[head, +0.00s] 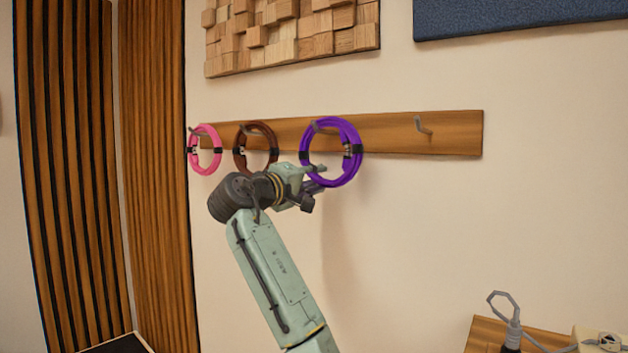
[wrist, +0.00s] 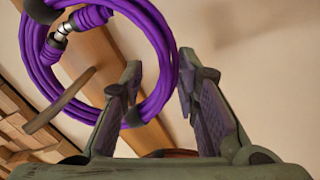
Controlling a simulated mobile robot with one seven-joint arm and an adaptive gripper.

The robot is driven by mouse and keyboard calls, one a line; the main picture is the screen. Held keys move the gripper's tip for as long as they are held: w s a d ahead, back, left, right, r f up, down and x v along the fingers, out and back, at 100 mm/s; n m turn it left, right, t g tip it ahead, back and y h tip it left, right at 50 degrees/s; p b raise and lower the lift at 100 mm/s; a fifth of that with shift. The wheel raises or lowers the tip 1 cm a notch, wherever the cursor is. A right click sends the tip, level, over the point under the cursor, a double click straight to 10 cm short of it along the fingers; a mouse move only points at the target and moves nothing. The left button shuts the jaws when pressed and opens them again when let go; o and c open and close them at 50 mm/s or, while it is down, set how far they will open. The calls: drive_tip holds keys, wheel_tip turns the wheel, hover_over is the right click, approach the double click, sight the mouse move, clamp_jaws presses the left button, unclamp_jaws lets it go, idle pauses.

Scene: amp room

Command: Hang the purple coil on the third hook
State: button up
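The purple coil (head: 357,161) is at the third hook (head: 316,126) from the left, in front of the wooden rail. The hook meets the coil's upper left part. My gripper (head: 319,177) is at the coil's lower left edge. In the wrist view the fingers (wrist: 160,72) stand apart, with the purple coil's strands (wrist: 164,35) passing between them and a visible gap to the right finger.
A pink coil (head: 194,162) and a brown coil (head: 241,154) hang on the hooks to the left. A wooden block panel (head: 330,30) is above. A small table with cable gear (head: 512,335) stands at lower right.

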drive_tip(key=shift+o, duration=1.4)
